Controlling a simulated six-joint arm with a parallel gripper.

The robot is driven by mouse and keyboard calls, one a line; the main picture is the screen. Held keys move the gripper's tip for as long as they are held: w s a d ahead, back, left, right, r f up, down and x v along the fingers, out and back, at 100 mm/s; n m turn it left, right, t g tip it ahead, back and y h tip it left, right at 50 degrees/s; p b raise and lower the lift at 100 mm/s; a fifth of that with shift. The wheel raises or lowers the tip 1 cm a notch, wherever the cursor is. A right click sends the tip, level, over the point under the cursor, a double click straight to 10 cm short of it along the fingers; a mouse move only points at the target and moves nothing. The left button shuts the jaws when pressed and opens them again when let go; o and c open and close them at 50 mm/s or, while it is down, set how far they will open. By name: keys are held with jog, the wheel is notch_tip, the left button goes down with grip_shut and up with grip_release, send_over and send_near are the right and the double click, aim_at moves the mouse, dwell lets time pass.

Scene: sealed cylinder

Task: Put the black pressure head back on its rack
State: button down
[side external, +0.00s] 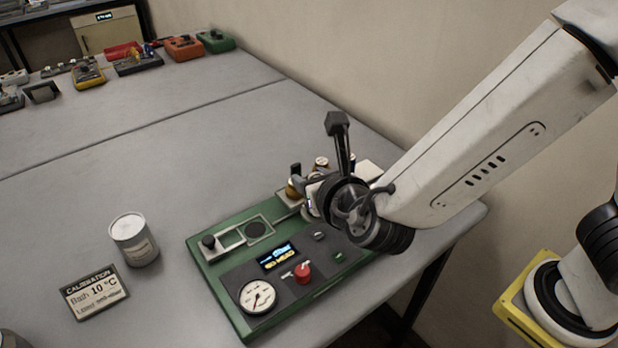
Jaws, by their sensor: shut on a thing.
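My gripper (311,194) is over the back right part of the green-framed test panel (197,262), by a group of small brass-coloured and dark fittings (321,163). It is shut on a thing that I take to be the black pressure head. The wrist hides most of the held thing and the jaws, so its tilt and any contact below cannot be told. The rack is largely hidden behind the wrist; its pale edge seems to show near the fittings.
A white can (134,240) and a calibration card (95,291) stand left. The wall is close behind. The table's middle is clear.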

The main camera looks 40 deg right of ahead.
jog(key=shift+r, duration=0.15)
jog(key=shift+r, duration=0.55)
jog(key=w+d+r+m+g+h, duration=0.1)
jog(key=w+d+m+h, duration=0.1)
jog(key=w+d, duration=0.5)
jog(key=w+d+r+m+h, duration=0.1)
jog(key=w+d, duration=0.2)
jog(key=d, duration=0.9)
jog(key=w+d+r+m+g+h, duration=0.15)
jog(key=w+d, duration=0.25)
jog(key=d, duration=0.5)
notch_tip(320, 180, down, 12)
jog(key=shift+w+r, duration=0.15)
jog(key=shift+r, duration=0.05)
jog(key=shift+h, duration=0.25)
jog(key=shift+f, duration=4)
